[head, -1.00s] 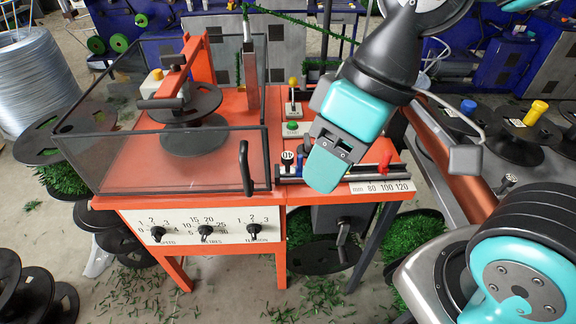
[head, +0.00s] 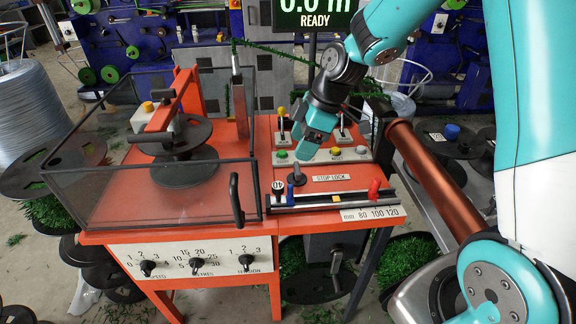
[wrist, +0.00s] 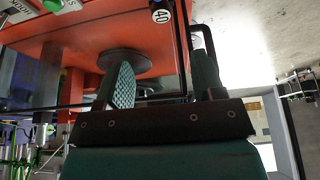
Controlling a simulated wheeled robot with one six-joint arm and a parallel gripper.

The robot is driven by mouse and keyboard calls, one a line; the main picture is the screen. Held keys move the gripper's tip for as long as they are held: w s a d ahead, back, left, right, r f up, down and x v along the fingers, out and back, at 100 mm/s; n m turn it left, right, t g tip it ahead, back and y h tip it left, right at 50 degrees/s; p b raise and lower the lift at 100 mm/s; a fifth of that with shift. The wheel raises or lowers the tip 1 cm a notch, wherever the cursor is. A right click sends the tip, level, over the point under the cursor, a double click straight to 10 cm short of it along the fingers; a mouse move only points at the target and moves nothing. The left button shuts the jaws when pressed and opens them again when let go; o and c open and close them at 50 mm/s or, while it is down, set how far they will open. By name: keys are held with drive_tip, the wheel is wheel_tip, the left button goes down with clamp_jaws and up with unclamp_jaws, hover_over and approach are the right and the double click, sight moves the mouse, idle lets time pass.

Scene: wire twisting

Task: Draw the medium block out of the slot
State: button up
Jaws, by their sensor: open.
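A slotted dark rail (head: 320,203) runs along the front edge of the orange bench. Blue (head: 290,193), yellow (head: 336,199) and red (head: 374,190) pieces are along the rail; I cannot tell which is the medium block.
A clear-walled guard (head: 150,200) around a spool (head: 180,165) stands at left. Levers and buttons (head: 330,155) sit behind the rail. A display (head: 312,15) reads READY. Bare orange bench lies around the label.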

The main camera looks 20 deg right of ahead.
sight(275, 185)
drive_tip(key=p+x, duration=0.1)
drive_tip(key=x, duration=1.5)
drive_tip(key=shift+f, duration=0.2)
drive_tip(key=c, duration=1.1)
drive_tip(key=shift+r, duration=0.15)
drive_tip(key=shift+r+p, duration=1.85)
drive_tip(key=shift+r, duration=0.55)
clamp_jaws()
